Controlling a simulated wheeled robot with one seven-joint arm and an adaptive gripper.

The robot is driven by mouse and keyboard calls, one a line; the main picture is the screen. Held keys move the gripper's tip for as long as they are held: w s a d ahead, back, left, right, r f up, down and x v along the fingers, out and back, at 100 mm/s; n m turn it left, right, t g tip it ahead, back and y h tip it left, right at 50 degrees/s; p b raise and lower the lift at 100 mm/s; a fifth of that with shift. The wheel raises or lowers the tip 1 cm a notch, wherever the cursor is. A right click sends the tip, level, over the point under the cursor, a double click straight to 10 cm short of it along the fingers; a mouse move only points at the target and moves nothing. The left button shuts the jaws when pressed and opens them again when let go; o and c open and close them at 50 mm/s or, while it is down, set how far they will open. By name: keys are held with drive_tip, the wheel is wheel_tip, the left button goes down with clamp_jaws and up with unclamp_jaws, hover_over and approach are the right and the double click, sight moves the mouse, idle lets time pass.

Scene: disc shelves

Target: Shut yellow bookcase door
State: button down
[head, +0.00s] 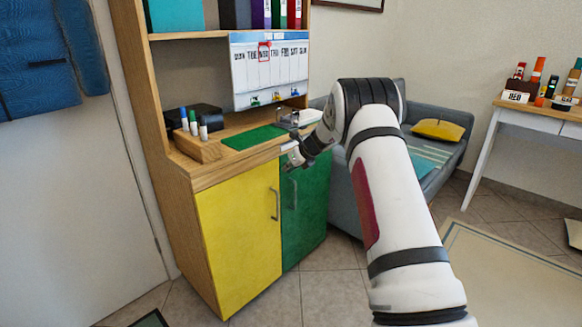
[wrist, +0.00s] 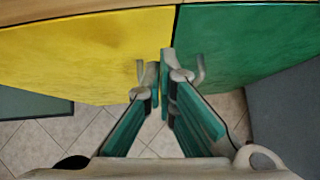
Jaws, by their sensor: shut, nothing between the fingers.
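The yellow door (head: 238,240) is the left door of the wooden bookcase's lower cupboard, with a grey bar handle (head: 275,205) near its right edge. It looks about flush with the green door (head: 308,205); I cannot tell whether a small gap is left. In the wrist view the yellow door (wrist: 85,55) fills the upper left and the green door (wrist: 250,50) the upper right. My gripper (head: 291,160) is in front of the cupboard's top near the green door. In the wrist view my gripper (wrist: 160,75) is shut and empty at the seam between the doors, hiding part of it.
On the bookcase counter are a green mat (head: 254,137) and a wooden marker holder (head: 198,149). A whiteboard calendar (head: 268,70) hangs above. A grey sofa (head: 345,195) stands to the right of the cupboard. Tiled floor (head: 330,285) in front is clear.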

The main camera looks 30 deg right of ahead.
drive_tip(key=d+p+v, duration=0.1)
drive_tip(key=p+v, duration=0.1)
drive_tip(key=v, duration=0.8)
wheel_tip(320, 180, up, 16)
drive_tip(key=s+a+m+t+h, duration=0.1)
drive_tip(key=s+m+t+h, duration=0.2)
drive_tip(key=m, duration=0.6)
drive_tip(key=s+a+r+m+g+h, duration=0.1)
drive_tip(key=s+r+m+h, duration=0.25)
drive_tip(key=s+m, duration=0.25)
drive_tip(key=s+a+r+m+g+h, duration=0.1)
drive_tip(key=s+a+r+m+h, duration=0.1)
drive_tip(key=s+r+m, duration=0.3)
drive_tip(key=s+a+f+m+g+y, duration=0.3)
drive_tip(key=s+a+m, duration=0.35)
drive_tip(key=s, duration=0.85)
drive_tip(key=s+a+f+m+g+y, duration=0.1)
drive_tip(key=s+a+f+m+g, duration=0.2)
drive_tip(key=s+a+f+m, duration=0.75)
drive_tip(key=s+a+r+m+g+y, duration=0.1)
drive_tip(key=s+a+g+y, duration=0.3)
drive_tip(key=s, duration=1.4)
wheel_tip(320, 180, up, 24)
drive_tip(key=t+h+p, duration=0.1)
drive_tip(key=t+p, duration=0.3)
drive_tip(key=p, duration=1.9)
drive_tip(key=shift+a+r, duration=0.15)
drive_tip(key=shift+a, duration=0.1)
